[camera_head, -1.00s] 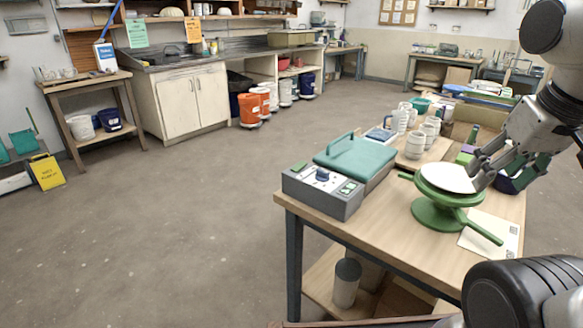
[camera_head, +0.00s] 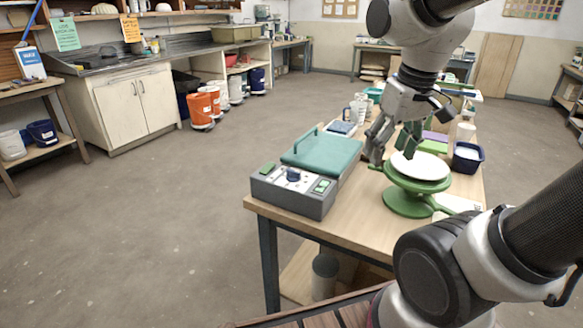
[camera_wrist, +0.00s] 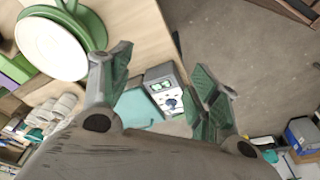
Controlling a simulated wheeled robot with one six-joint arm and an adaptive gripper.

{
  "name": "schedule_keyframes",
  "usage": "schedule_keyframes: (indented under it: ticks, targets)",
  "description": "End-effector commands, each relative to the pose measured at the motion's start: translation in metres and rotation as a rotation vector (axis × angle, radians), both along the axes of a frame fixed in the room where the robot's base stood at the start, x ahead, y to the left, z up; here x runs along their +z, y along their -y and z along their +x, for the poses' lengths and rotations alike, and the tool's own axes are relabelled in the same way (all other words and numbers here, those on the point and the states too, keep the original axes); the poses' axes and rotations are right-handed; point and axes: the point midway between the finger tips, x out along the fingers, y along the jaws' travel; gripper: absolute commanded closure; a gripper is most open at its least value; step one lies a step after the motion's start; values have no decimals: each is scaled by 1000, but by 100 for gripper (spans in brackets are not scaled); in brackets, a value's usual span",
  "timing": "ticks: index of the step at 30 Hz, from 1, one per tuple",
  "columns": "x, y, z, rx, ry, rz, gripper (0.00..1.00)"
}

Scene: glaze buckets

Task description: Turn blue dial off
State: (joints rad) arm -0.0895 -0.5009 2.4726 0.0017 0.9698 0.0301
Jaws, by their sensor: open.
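The blue dial (camera_head: 293,174) sits on the light top panel of a grey control box (camera_head: 290,197) at the table's near left corner. The dial also shows in the wrist view (camera_wrist: 171,103), between the spread fingers. Its exact setting is too small to read. My gripper (camera_head: 389,140) is open and empty, above the table behind and to the right of the box, apart from the dial. In the wrist view its fingers (camera_wrist: 160,95) are wide apart. Green buttons (camera_head: 322,186) lie on the box to the right of the dial.
A teal lid (camera_head: 322,150) adjoins the box. A green stand (camera_head: 410,200) with a white plate (camera_head: 420,165) stands right of it. A dark blue tub (camera_head: 467,157) and several mugs are farther back on the wooden table (camera_head: 345,228). The floor left of the table is clear.

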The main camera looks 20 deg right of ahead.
Motion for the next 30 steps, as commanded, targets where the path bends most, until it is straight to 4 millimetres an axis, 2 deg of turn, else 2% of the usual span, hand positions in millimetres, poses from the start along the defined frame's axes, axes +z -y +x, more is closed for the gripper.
schedule_keyframes:
  ticks: [5,10,17,22,25,30]
  targets:
    - [-10,-12,27,2,-67,-1,39]
    - [-27,-32,68,-27,-147,-5,39]
    - [-70,-79,158,-214,-241,-12,39]
    - [-101,-116,227,-522,-238,10,39]
    - [-101,-125,248,-694,-214,39,39]
    - [-100,-127,256,-832,-196,64,39]
